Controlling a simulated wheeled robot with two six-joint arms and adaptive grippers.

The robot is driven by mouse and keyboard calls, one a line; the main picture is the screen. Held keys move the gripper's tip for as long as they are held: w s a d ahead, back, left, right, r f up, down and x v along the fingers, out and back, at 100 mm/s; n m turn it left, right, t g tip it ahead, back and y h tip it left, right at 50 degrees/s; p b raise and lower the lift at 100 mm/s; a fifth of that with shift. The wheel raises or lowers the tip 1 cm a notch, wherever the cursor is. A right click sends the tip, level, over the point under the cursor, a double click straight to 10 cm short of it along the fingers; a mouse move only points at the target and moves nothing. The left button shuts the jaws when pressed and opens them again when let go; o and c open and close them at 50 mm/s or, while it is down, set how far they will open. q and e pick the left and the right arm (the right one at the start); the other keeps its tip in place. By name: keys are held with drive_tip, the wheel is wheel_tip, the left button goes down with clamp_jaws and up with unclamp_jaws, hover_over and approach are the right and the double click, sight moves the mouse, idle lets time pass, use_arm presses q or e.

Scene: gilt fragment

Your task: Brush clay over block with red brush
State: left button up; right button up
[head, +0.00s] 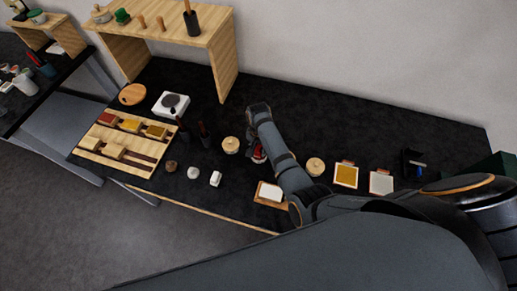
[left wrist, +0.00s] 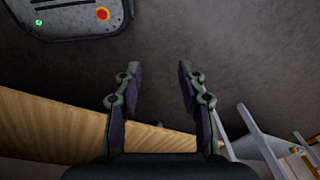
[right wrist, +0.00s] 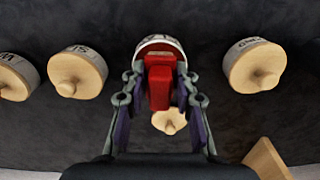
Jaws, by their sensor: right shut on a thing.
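My right gripper (right wrist: 160,90) is shut on the red brush (right wrist: 160,82), seen as a thick red handle. Behind the brush is a round pale pot (right wrist: 152,45) with partly hidden dark lettering. I cannot tell whether the brush tip is inside it. In the head view my right gripper (head: 257,150) is low over the table, and the red shows beside it. A white-topped block (head: 270,192) lies on a wooden board near the front edge. My left gripper (left wrist: 153,80) is open and empty, away from the table.
Lidded pots stand left (right wrist: 77,73) and right (right wrist: 254,66) of my right gripper. A wooden knob (right wrist: 168,121) shows below the brush. A yellow panel (head: 346,175) and a pale panel (head: 381,182) lie right of my arm. A wooden rack (head: 123,145) is left.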

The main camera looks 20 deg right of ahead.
sight(259, 147)
drive_tip(key=shift+f, duration=0.2)
use_arm(q)
drive_tip(key=shift+s+f, duration=0.3)
drive_tip(key=shift+s, duration=0.55)
use_arm(e)
drive_tip(key=shift+f, duration=0.1)
use_arm(q)
drive_tip(key=shift+f+b, duration=0.1)
drive_tip(key=shift+b, duration=0.2)
use_arm(e)
drive_tip(key=shift+f, duration=0.2)
use_arm(q)
drive_tip(key=shift+w+r, duration=0.1)
drive_tip(key=shift+r, duration=0.15)
use_arm(e)
drive_tip(key=shift+s+f, duration=0.1)
idle(0.3)
use_arm(q)
drive_tip(key=shift+p, duration=0.3)
use_arm(e)
drive_tip(key=shift+r, duration=3.55)
wheel_tip(259, 147, down, 7)
drive_tip(key=shift+f, duration=0.1)
